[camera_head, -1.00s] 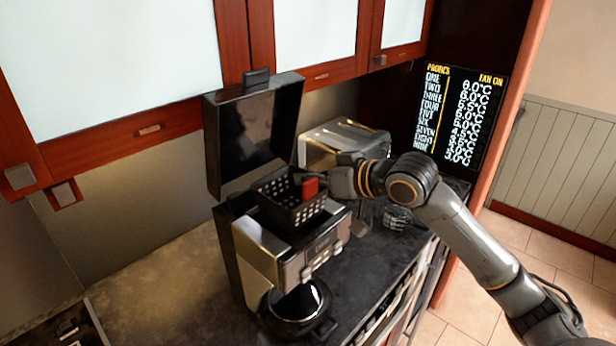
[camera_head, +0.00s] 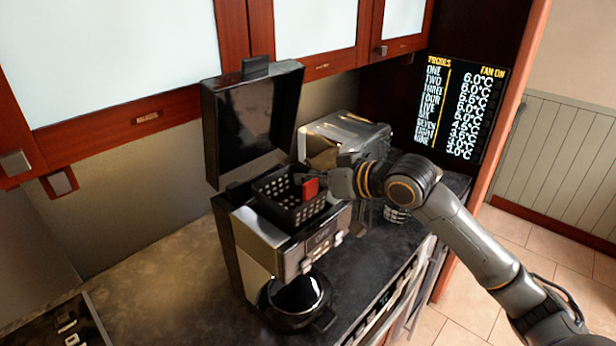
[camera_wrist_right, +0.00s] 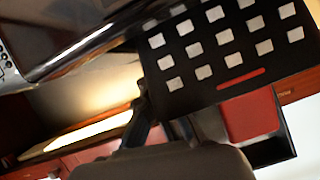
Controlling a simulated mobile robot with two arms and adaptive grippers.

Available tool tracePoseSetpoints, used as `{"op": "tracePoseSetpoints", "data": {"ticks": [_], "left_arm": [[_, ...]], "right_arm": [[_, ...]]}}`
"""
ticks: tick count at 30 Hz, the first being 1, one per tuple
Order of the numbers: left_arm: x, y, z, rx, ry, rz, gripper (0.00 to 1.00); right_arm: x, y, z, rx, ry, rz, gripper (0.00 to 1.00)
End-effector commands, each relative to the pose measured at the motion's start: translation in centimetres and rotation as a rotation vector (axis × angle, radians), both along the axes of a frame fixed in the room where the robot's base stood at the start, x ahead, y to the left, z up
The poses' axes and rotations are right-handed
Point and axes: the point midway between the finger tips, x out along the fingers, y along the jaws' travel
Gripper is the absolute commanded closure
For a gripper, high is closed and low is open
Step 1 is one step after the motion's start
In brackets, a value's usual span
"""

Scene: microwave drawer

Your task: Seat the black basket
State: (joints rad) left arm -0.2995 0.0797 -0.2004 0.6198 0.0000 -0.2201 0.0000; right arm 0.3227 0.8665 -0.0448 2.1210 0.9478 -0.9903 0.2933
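The black basket (camera_head: 287,212), a perforated bin with a red tab (camera_head: 310,188) on its right side, is at the open top of the coffee machine (camera_head: 262,240). It looks slightly tilted, and its underside is hidden, so I cannot tell how deep it sits. My right gripper (camera_head: 322,182) is at the red tab, coming from the right. Its fingertips are small and partly hidden, so its grip is unclear. In the right wrist view the basket's perforated wall (camera_wrist_right: 222,48) and red tab (camera_wrist_right: 250,115) are close to the gripper. My left gripper is not visible.
The machine's black lid (camera_head: 250,120) stands open behind the basket, below the wall cabinets. A dark carafe (camera_head: 297,300) sits at the machine's front. A metallic toaster-like appliance (camera_head: 345,135) stands close behind my right wrist. The counter (camera_head: 165,255) left of the machine is largely clear.

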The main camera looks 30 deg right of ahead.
Motion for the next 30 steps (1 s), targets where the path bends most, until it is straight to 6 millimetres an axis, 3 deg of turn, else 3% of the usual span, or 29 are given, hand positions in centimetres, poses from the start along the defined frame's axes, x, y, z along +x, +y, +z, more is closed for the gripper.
{"op": "tracePoseSetpoints", "data": {"ticks": [23,27,30], "left_arm": [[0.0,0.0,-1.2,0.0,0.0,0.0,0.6],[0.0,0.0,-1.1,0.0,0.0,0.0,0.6],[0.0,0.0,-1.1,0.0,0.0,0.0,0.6]], "right_arm": [[0.0,0.0,-2.1,0.001,0.001,0.0,1.0],[0.0,0.0,-2.1,0.0,0.004,0.0,0.69],[0.0,0.0,-2.2,-0.001,0.006,-0.001,0.68]]}}
